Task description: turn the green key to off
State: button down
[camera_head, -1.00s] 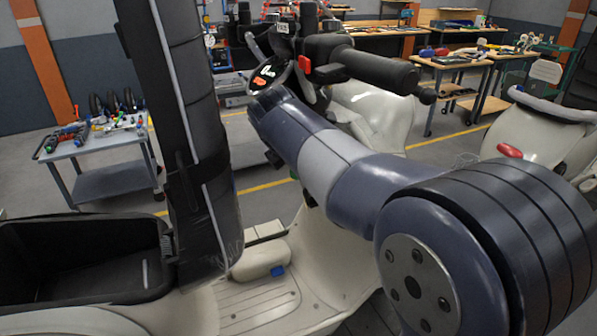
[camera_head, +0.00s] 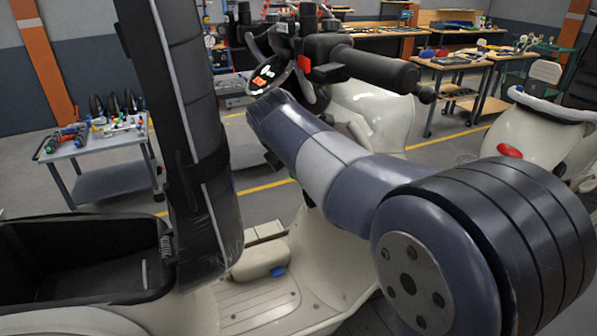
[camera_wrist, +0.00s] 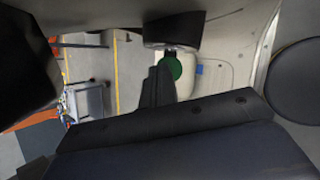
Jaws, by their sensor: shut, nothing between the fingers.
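The green key (camera_wrist: 172,68) shows in the wrist view as a green disc below a dark round housing (camera_wrist: 172,30). My gripper (camera_wrist: 160,72) appears there as dark fingers, shut and empty. Its tips lie close beside the key's left edge and overlap it in the picture; I cannot tell whether they touch it. In the head view my own arm hides the gripper and the key. The key's exact turn position is not clear.
A cream scooter has a black handlebar grip (camera_head: 375,66) above my arm and a floorboard (camera_head: 260,300) below. An open black storage box (camera_head: 85,265) is at lower left. A grey tool cart (camera_head: 100,150) stands behind on the left, with workbenches (camera_head: 470,65) at the back right.

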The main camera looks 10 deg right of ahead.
jog(key=shift+f, duration=0.65)
jog(key=shift+s+r, duration=0.1)
jog(key=p+v, duration=0.5)
jog(key=v, duration=0.4)
jog(key=shift+w+d+r+p, duration=0.15)
jog(key=shift+w+r+p, duration=0.15)
jog(key=shift+r+p, duration=0.1)
dwell(0.6)
jog(key=shift+f, duration=0.1)
jog(key=b+x, duration=0.4)
jog(key=x, duration=0.2)
jog(key=shift+w+f, duration=0.2)
jog(key=shift+f, duration=0.2)
